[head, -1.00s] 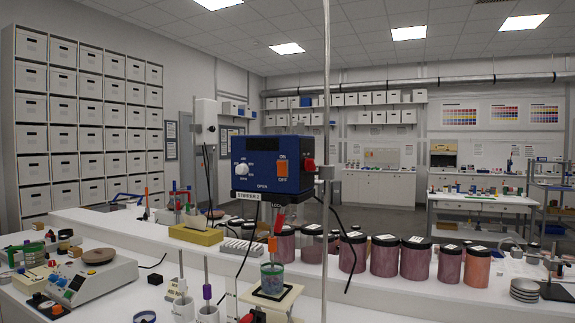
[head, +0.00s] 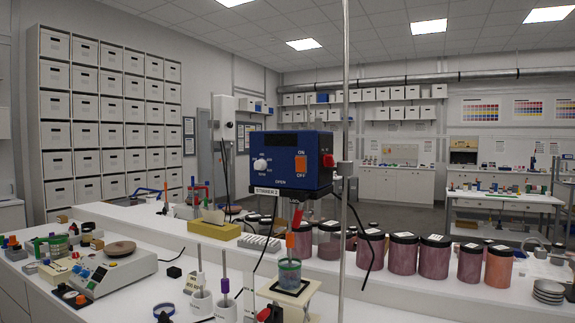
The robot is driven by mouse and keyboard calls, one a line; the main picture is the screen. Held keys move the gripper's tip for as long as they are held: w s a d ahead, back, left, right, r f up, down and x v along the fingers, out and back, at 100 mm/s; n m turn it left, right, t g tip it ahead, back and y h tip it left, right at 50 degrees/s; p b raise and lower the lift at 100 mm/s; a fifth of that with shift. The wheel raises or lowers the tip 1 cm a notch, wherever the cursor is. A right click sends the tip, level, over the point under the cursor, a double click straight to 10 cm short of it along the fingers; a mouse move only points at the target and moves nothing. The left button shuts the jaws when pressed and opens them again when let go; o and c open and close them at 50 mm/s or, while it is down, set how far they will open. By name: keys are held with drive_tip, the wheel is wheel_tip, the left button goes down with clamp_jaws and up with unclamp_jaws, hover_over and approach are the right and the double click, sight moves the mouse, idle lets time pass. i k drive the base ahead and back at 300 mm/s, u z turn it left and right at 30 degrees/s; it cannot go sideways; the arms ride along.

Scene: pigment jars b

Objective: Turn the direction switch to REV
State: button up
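A blue stirrer head (head: 291,160) with a "STIRRER 2" label is held on an upright metal rod (head: 346,120) in the middle of the head view. Its front has a white knob (head: 260,165) with small markings beside it, too small to read. An orange rocker (head: 301,167) sits between ON and OFF. A red knob (head: 328,161) sticks out on the right side. I cannot tell which control is the direction switch, or its setting. My gripper is not in view.
A beaker (head: 289,273) stands under the stirrer on a small stand. Several dark-lidded pigment jars (head: 434,257) line the raised shelf to the right. A balance-like device (head: 112,268) and white pots (head: 201,304) are at the left front. A black cable hangs beside the rod.

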sight(328, 161)
drive_tip(key=z, duration=1.35)
drive_tip(key=k, duration=0.9)
drive_tip(key=u, duration=0.65)
drive_tip(key=i, duration=1)
drive_tip(key=u, duration=0.05)
